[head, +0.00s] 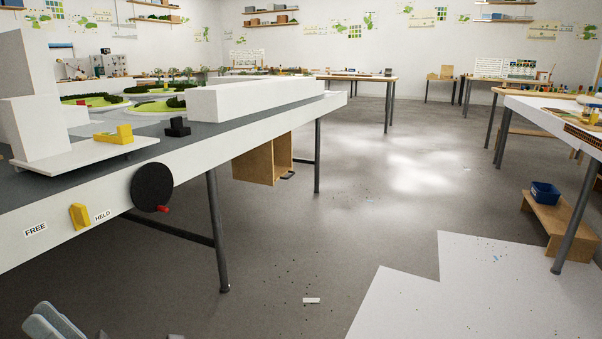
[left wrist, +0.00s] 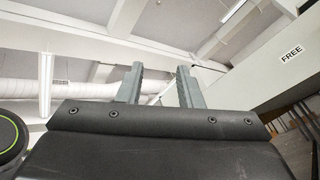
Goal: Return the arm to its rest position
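My left gripper (head: 52,322) shows at the bottom left corner of the head view, low and in front of the model table. In the left wrist view its two grey fingers (left wrist: 160,85) point upward and stand apart, with nothing between them. Ceiling beams and a white duct show behind them. Most of the left arm is out of the head view. My right gripper is in neither view.
The model table (head: 222,140) fills the left. Its front edge carries a yellow lever (head: 79,216) between FREE and HELD labels, and a black disc (head: 152,187) with a red knob. The grey floor (head: 330,220) is largely open. A blue bin (head: 545,193) stands at right.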

